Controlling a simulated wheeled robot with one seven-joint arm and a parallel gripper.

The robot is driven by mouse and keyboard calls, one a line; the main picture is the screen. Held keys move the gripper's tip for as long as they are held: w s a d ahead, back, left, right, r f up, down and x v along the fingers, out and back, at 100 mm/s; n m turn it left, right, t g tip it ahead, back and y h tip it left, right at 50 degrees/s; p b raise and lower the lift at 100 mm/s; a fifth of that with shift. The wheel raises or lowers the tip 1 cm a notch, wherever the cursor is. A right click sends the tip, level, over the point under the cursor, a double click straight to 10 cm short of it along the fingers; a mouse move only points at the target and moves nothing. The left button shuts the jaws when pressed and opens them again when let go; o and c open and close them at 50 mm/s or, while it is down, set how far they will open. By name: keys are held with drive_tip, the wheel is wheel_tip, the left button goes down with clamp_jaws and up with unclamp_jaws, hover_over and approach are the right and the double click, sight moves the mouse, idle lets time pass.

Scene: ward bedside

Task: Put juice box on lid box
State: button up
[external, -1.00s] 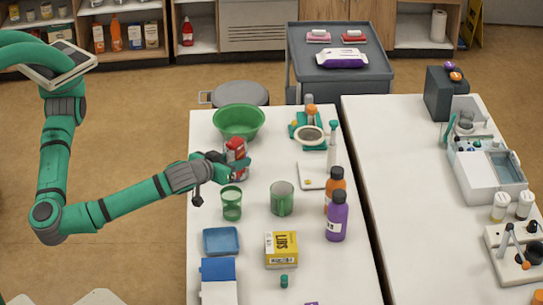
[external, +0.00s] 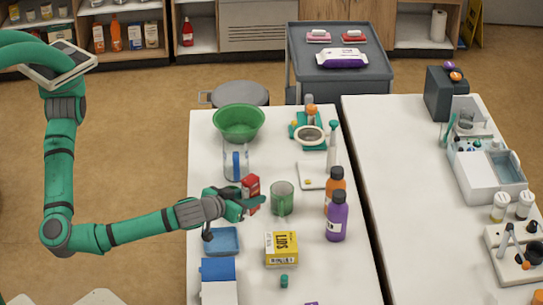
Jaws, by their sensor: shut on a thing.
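The red juice box (external: 251,188) is upright in my gripper (external: 250,204), which is shut on its lower part. The fingers hide some of the box, and I cannot tell how high it is above the table. The yellow lid box (external: 281,250), marked LIDS, stands on the white table below and to the right of my gripper. Its top looks clear, and the juice box is apart from it.
A translucent green cup (external: 282,199) stands just right of the juice box. Orange (external: 335,182) and purple (external: 337,217) bottles stand further right. A blue tray (external: 222,241) is left of the lid box. A clear jar (external: 236,161) and green bowl (external: 239,122) stand behind.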

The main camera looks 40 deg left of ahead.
drive_tip(key=w+d+f, duration=0.1)
drive_tip(key=d+f, duration=0.1)
drive_tip(key=w+d+f, duration=0.1)
drive_tip(key=d+f, duration=0.1)
drive_tip(key=w+d+f, duration=0.1)
drive_tip(key=d+f, duration=0.1)
drive_tip(key=d, duration=0.1)
drive_tip(key=shift+w+f, duration=0.25)
drive_tip(key=shift+w, duration=0.05)
drive_tip(key=shift+w+d+f, duration=0.25)
drive_tip(key=shift+d+f, duration=0.2)
drive_tip(key=shift+f, duration=1.65)
drive_tip(key=shift+f, duration=0.1)
drive_tip(key=o, duration=1.2)
drive_tip(key=shift+c, duration=0.2)
